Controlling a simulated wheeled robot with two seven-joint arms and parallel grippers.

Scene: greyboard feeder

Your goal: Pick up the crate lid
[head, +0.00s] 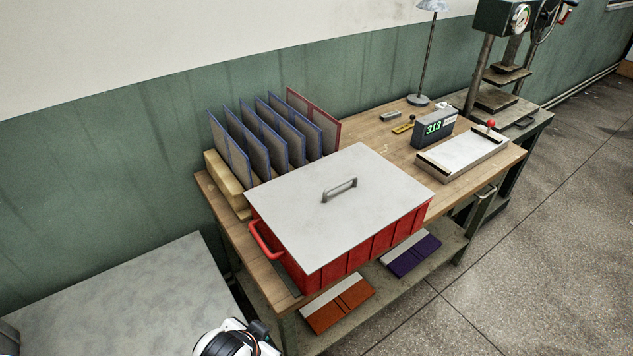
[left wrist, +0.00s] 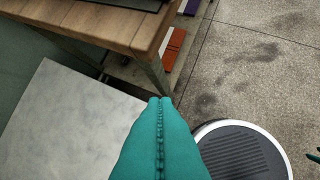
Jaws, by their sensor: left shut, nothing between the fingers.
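The crate lid (head: 335,205) is a flat light-grey plate with a raised grey bar handle (head: 340,190) near its middle. It lies flat on top of the red crate (head: 365,250), which stands on the wooden workbench and has a red side handle at its left end. The lid hides the crate's inside. My left gripper (left wrist: 160,100) is teal and shut with nothing in it; in the left wrist view it is over the floor area beside the bench, apart from crate and lid. A small teal piece at that view's right edge may be my right gripper (left wrist: 314,156); its opening cannot be told.
Boards stand in a wooden rack (head: 230,185) behind the crate. A display box (head: 434,128), a tray (head: 462,152) and a lamp (head: 420,98) stand on the right of the bench (head: 385,135). A grey table (head: 140,300) is at the left. Open floor lies right.

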